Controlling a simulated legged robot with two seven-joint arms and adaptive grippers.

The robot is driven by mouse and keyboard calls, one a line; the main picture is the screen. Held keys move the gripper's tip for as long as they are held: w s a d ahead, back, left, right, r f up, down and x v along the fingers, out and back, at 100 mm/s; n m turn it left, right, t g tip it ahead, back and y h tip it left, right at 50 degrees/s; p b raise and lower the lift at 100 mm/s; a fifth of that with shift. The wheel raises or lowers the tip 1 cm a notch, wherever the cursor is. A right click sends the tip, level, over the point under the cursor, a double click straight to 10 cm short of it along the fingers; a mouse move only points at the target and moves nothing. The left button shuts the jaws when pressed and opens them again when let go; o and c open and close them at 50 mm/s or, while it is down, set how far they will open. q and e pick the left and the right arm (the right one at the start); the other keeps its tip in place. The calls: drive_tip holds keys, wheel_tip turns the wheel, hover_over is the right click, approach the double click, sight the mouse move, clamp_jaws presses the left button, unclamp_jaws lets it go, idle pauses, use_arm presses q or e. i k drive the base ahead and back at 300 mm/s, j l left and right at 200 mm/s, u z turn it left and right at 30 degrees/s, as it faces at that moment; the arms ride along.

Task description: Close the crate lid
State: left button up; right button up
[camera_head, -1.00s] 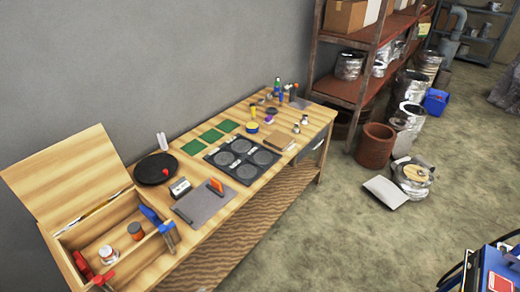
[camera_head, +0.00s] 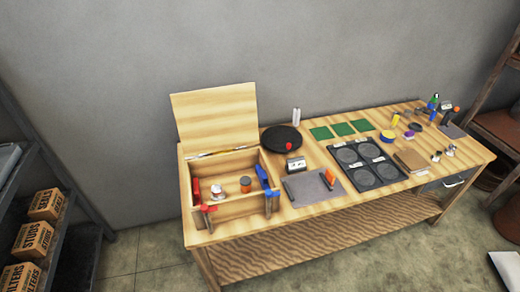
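The wooden crate (camera_head: 226,209) stands at the left end of the wooden workbench. Its lid (camera_head: 216,118) is open, standing up and leaning back at the rear edge near the grey wall. Inside the crate are a small white and red jar (camera_head: 218,190) and an orange-brown jar (camera_head: 246,184). Red-handled and blue-handled tools hang over its walls, the red one (camera_head: 196,191) at the left and the blue one (camera_head: 263,176) at the right. Neither of my grippers shows in the view.
The workbench (camera_head: 300,213) holds a round black plate (camera_head: 281,138), a grey board (camera_head: 305,189), a black tray with round wells (camera_head: 368,164) and green squares (camera_head: 342,129). A shelf with cardboard boxes (camera_head: 34,240) stands at the left. Floor between shelf and bench is clear.

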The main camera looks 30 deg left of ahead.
sight(209, 121)
drive_tip(key=u, duration=1.35)
